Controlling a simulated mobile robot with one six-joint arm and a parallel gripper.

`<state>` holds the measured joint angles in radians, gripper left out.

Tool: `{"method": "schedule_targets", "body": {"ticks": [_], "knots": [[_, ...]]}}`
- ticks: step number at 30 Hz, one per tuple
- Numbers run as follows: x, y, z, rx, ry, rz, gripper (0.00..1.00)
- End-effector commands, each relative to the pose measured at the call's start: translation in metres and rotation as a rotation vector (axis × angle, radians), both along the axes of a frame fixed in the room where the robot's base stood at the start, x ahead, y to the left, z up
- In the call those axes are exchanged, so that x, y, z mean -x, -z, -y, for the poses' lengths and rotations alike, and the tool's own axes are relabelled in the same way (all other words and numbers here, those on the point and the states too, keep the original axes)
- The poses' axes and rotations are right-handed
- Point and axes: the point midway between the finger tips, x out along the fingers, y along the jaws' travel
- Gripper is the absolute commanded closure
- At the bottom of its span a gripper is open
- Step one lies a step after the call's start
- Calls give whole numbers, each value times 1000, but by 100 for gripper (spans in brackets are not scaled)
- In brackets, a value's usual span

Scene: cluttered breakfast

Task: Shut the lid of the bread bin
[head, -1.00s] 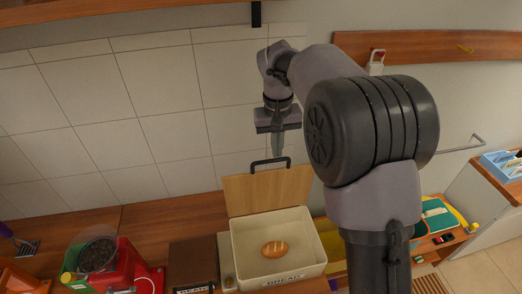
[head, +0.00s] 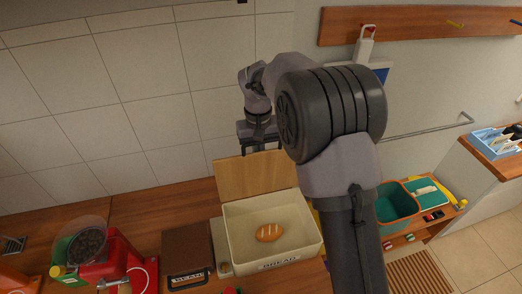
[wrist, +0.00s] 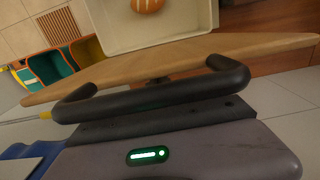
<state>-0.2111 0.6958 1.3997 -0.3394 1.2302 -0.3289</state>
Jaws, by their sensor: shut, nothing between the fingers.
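The cream bread bin (head: 312,250) stands on the counter with a loaf (head: 270,232) inside. Its wooden lid (head: 250,178) is open and stands up at the bin's back edge; its edge also shows in the wrist view (wrist: 190,54). The lid's dark handle (wrist: 160,98) crosses the wrist view, right in front of my gripper's body. My gripper (head: 258,145) is at the lid's top edge, by the handle, shut with nothing held. Its fingertips are hidden, and I cannot tell whether it touches the handle or lid.
A dark brown box (head: 188,250) stands left of the bin, with a red machine (head: 118,262) further left. A green bin (head: 398,205) is on the right. The tiled wall (head: 150,110) is close behind the lid.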

Motion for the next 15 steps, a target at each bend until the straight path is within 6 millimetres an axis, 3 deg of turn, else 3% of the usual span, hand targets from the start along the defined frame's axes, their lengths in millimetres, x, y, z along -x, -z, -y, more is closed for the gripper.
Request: {"method": "schedule_targets", "body": {"ticks": [15], "knots": [[15,-3,3,0,0,0,100]]}}
